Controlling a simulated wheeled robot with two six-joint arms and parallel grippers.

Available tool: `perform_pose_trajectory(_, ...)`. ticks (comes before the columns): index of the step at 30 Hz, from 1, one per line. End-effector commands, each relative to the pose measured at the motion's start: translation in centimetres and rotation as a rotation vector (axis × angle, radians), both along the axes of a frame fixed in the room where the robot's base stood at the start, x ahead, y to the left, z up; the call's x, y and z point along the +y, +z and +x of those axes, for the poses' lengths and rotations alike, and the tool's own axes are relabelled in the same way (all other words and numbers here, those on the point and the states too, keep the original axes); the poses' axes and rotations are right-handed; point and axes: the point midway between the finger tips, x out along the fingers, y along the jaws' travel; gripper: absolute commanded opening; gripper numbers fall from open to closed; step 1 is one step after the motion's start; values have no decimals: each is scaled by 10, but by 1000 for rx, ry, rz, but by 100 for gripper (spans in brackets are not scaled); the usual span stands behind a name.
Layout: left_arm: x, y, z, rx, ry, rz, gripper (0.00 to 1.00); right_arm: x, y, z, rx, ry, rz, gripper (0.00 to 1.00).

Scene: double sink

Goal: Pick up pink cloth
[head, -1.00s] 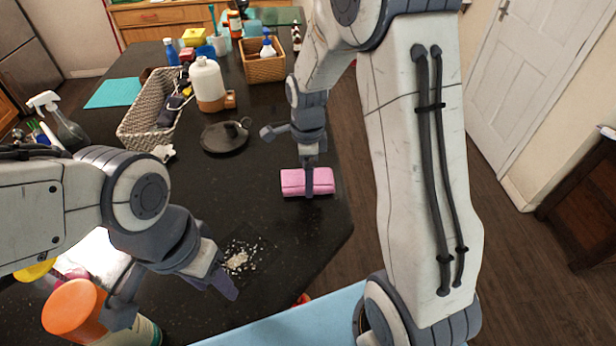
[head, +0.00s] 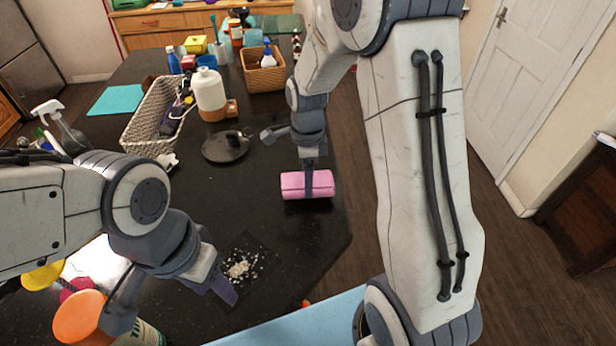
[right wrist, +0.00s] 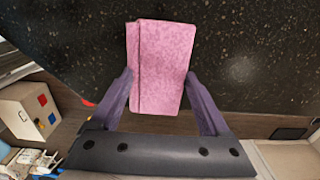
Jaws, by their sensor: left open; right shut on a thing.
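The pink cloth (head: 292,186) is a folded bundle near the right edge of the dark counter in the head view. My right gripper (head: 318,188) reaches down over it, one finger showing in front of the cloth. In the right wrist view the cloth (right wrist: 160,65) sits between the two fingers of my right gripper (right wrist: 160,88), which is shut on it. Whether the cloth still touches the counter is hard to tell. My left gripper (head: 175,300) is open and empty at the lower left, above the counter near an orange-lidded container.
White crumbs (head: 240,268) lie on a dark square on the counter (head: 270,225). A dark round dish (head: 226,147), a white bottle (head: 209,92) and a wicker basket (head: 150,125) stand beyond. The orange-lidded container (head: 80,315) stands close to my left gripper. A spray bottle (head: 60,125) is at the left.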

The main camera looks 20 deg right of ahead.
Motion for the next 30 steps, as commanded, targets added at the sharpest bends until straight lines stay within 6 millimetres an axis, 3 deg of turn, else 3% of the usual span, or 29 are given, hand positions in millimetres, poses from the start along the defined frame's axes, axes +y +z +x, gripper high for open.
perform_pose_trajectory(1,0,14,0,0,-1,0,50,0,16,0,-2,0,-1,18)
perform_pose_trajectory(3,0,25,0,0,-3,0,50,-1,28,0,-2,0,-1,18)
perform_pose_trajectory(15,0,61,0,0,-1,0,50,-67,75,-60,-1,-6,0,18)
perform_pose_trajectory(21,0,70,0,0,0,0,50,-83,85,-75,0,-3,0,18)
perform_pose_trajectory(30,0,70,0,0,0,0,50,-87,86,-79,0,0,0,18)
